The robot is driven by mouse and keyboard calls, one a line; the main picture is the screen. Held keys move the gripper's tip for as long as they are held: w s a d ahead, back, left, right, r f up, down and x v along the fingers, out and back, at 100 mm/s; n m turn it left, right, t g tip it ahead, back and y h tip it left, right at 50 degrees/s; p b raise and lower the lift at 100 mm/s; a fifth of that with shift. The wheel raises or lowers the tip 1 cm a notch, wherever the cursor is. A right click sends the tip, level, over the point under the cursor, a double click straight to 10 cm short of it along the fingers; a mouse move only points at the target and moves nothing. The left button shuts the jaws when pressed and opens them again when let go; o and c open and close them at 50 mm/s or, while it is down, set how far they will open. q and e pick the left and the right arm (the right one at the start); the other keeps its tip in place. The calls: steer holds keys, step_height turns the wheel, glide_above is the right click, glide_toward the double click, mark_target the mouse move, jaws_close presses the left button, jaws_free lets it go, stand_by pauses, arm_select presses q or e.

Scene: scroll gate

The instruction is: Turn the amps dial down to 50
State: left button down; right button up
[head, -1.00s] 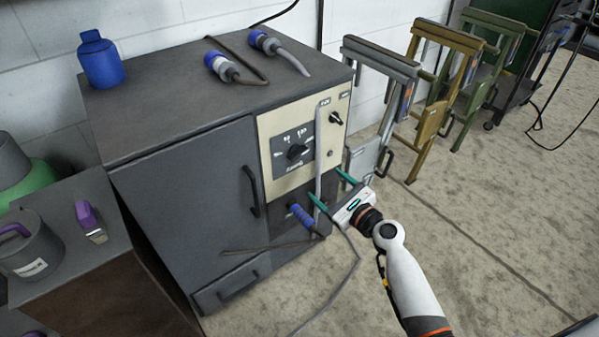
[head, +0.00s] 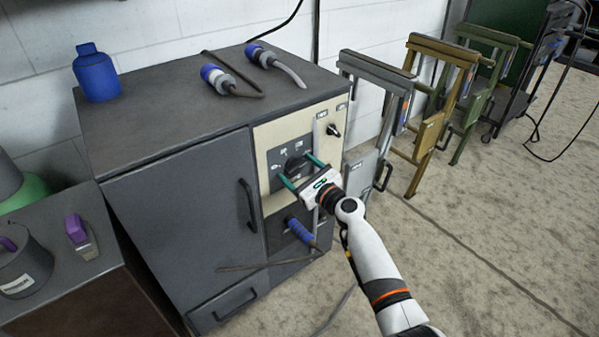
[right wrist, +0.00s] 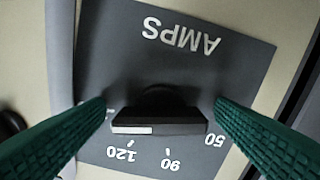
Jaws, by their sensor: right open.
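The amps dial (head: 296,164) is a black knob on a dark grey plate on the cream panel of the grey cabinet. The right wrist view shows the plate upside down, with AMPS, 120, 90 and 50 readable. There the knob (right wrist: 165,118) has its bar lying across the picture. A white mark is at the bar's left end, on the side of 120 away from 50. My right gripper (head: 297,170) is open in front of the dial. Its green fingers (right wrist: 160,110) stand at either end of the bar; contact cannot be told. My left gripper is out of view.
A smaller black knob (head: 333,130) sits at the panel's upper right. The cabinet door handle (head: 249,205) is left of the panel. Folded frames (head: 375,110) stand to the right, with open floor in front.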

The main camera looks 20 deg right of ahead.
steer(key=shift+c, duration=0.6)
steer(key=c, duration=0.9)
